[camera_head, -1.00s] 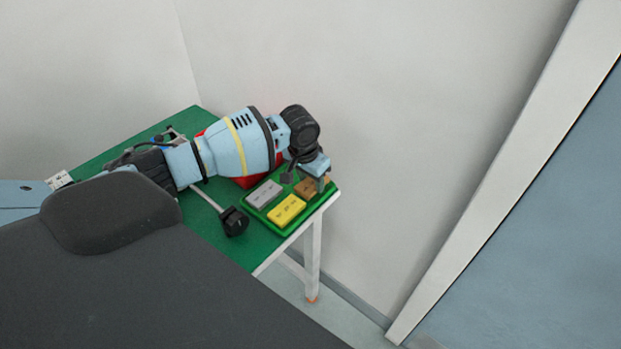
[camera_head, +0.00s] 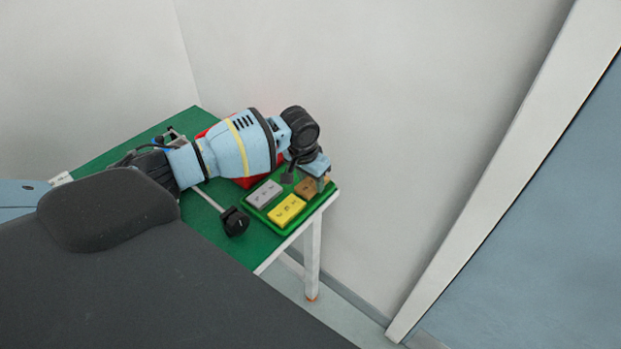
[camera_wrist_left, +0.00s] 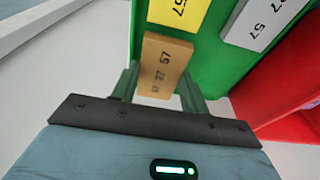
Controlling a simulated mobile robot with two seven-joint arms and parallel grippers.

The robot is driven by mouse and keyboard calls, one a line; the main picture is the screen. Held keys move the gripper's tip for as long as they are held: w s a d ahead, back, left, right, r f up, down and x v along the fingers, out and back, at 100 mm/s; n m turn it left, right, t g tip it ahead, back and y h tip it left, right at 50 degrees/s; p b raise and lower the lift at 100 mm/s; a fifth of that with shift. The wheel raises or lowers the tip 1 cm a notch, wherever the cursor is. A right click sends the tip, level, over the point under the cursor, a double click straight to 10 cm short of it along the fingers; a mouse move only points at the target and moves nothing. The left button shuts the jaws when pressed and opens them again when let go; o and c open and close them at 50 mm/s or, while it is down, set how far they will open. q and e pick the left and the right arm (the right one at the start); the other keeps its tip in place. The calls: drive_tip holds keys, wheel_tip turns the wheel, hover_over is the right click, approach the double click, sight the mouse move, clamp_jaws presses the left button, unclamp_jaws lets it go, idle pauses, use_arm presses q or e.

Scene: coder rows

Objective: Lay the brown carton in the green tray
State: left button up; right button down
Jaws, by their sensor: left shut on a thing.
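The brown carton (camera_wrist_left: 164,66) is between the fingers of my left gripper (camera_wrist_left: 160,88), which is shut on it. In the head view the brown carton (camera_head: 307,188) shows at the right corner of the green tray (camera_head: 284,231), partly hidden by my left gripper (camera_head: 318,180). In the left wrist view the carton lies over the tray's edge area, beside the green floor of the tray (camera_wrist_left: 207,65). I cannot tell whether it touches the tray floor. My right gripper is not in view.
A yellow carton (camera_head: 287,210) and a grey carton (camera_head: 264,194) lie in the tray. A red container (camera_head: 246,182) stands behind it, partly hidden by my arm. A wall rises close behind.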

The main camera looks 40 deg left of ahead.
use_arm(q)
drive_tip(key=shift+f, duration=0.6)
idle(0.3)
drive_tip(key=o, duration=0.8)
drive_tip(key=shift+d+f, duration=0.1)
drive_tip(key=shift+d, duration=0.15)
drive_tip(key=r, duration=0.2)
drive_tip(key=s+r, duration=0.1)
drive_tip(key=r, duration=0.1)
drive_tip(key=r+p, duration=0.1)
drive_tip(key=r, duration=0.1)
drive_tip(key=shift+s+a+r, duration=0.15)
drive_tip(key=shift+a+r, duration=0.15)
drive_tip(key=shift+s+a+r, duration=0.15)
drive_tip(key=shift+a+r, duration=0.1)
drive_tip(key=shift+r, duration=0.4)
